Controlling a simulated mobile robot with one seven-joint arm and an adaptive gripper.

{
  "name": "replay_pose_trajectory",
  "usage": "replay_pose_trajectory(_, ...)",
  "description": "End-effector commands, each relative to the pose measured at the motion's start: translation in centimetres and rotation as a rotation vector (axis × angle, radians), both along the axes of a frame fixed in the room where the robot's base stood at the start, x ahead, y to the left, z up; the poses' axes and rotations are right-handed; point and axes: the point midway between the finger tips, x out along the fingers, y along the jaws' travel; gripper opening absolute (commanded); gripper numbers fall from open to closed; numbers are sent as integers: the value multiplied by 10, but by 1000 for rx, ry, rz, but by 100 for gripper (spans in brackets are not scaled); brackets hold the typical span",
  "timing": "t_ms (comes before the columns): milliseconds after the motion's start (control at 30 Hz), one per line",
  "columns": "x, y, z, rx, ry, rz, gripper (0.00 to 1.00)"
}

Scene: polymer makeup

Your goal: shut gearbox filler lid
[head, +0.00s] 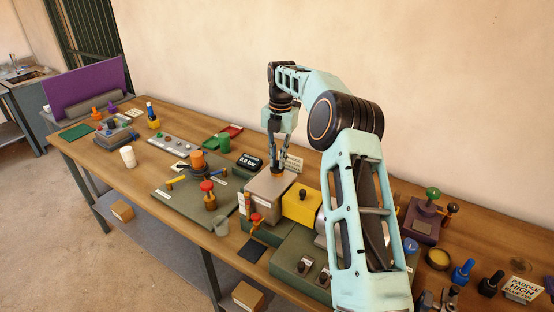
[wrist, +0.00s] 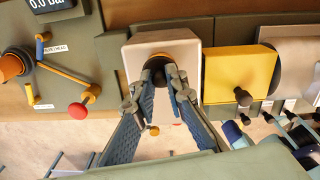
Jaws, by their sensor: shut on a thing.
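A beige box (head: 265,193) with a pale top stands on a grey-green base near the middle of the bench. I take its top to be the gearbox filler lid, though no readable label confirms this. It also shows in the wrist view (wrist: 190,55). My gripper (head: 278,165) points straight down over the box's far part. In the wrist view my gripper (wrist: 160,78) has its blue-padded fingers closed around a dark knob (wrist: 155,62) on the box top. The fingers partly hide the knob. I cannot tell whether the lid lies fully flat.
A yellow box (head: 301,205) with a black knob stands close to the right of the beige box. A red-knobbed valve (head: 207,187) and an orange-topped fitting (head: 198,160) are to the left.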

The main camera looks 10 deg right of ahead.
Motion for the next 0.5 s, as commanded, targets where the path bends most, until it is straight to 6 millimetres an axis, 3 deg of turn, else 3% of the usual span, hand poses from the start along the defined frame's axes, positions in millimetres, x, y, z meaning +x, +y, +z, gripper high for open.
replay_pose_trajectory(500,3,-2,-4,72,71,0,0)
